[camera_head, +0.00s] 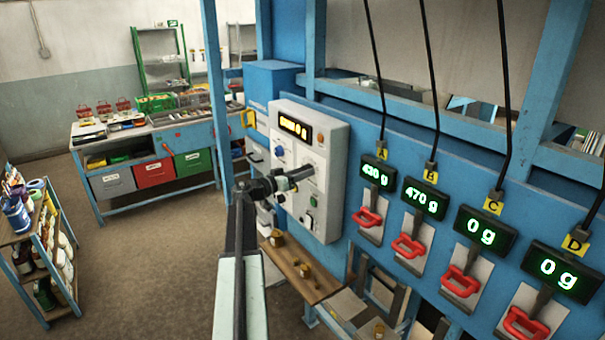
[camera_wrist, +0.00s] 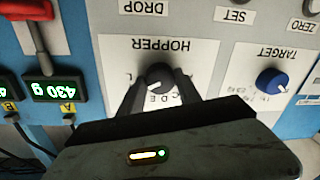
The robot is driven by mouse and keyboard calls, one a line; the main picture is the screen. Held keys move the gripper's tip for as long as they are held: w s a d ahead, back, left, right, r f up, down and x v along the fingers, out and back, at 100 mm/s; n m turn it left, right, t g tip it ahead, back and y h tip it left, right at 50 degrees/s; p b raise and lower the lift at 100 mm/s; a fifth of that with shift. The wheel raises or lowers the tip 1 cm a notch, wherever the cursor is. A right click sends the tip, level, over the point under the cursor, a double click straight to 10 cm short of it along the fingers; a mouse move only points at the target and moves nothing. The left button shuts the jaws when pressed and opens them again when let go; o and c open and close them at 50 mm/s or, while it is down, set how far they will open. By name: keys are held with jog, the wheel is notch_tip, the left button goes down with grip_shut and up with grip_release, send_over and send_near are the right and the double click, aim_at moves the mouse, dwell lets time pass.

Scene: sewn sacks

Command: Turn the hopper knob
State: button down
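The hopper knob (camera_wrist: 160,75) is a round black knob with a white mark. It sits on a white plate labelled HOPPER (camera_wrist: 185,46), which appears upside down in the wrist view. Letters show around the knob, some hidden by my fingers. My gripper (camera_wrist: 162,82) has one dark finger on each side of the knob, with the tips close against it. I cannot tell whether they touch it. In the head view my gripper (camera_head: 297,178) is at the front of the grey control box (camera_head: 335,150) and hides the knob.
A blue TARGET knob (camera_wrist: 272,81) sits beside the hopper plate. Red levers (camera_head: 368,217) and displays (camera_head: 377,173) reading 430 g, 470 g, 0 g and 0 g line the blue panel to the right. A small wooden shelf (camera_head: 310,290) is below the box.

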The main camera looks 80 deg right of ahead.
jog(key=shift+n, duration=0.4)
jog(key=n+y, duration=0.1)
jog(key=n, duration=1)
jog(key=n+g+y+p, duration=0.1)
jog(key=n, duration=1)
jog(key=shift+w+d+n+p, duration=0.1)
jog(key=shift+n+p, duration=0.2)
jog(key=shift+n, duration=0.1)
dwell(0.4)
jog(key=c, duration=0.8)
grip_release()
jog(key=shift+c, duration=0.2)
